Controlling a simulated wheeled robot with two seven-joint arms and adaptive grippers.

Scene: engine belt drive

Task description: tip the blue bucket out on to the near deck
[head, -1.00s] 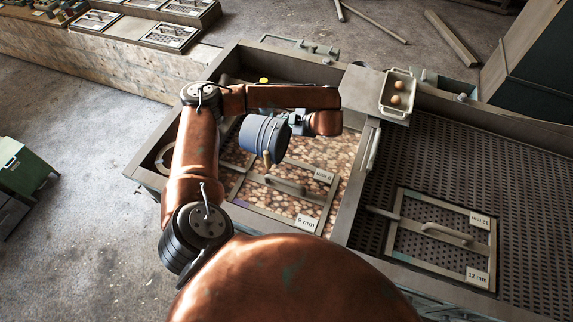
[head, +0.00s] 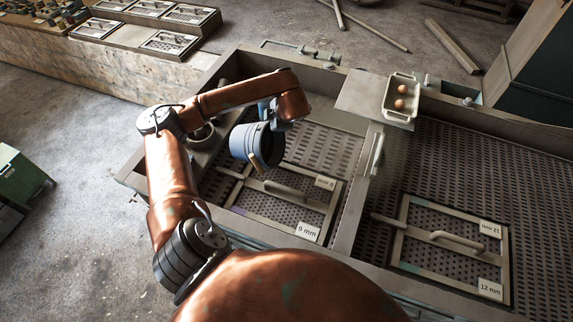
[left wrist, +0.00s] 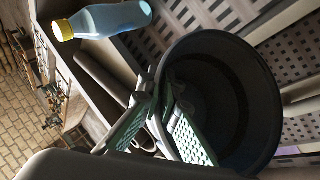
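The blue bucket (head: 245,143) hangs tilted above the left perforated deck (head: 325,150), clear of it. My left gripper (head: 275,115) is at the bucket's rim. In the left wrist view, the green-padded fingers of my left gripper (left wrist: 158,128) straddle the bucket's rim, with the wall between them. The inside of the bucket (left wrist: 222,100) looks dark, and I see no pebbles in it. The deck under the bucket shows bare holes, with no brown pebbles on it. My right gripper is not in view.
A framed 9 mm screen with a handle (head: 290,190) lies on the left deck. A 12 mm screen (head: 455,238) lies on the right deck. A white tray (head: 387,101) with two round objects sits on the divider. A yellow-capped bottle (left wrist: 110,19) shows in the wrist view.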

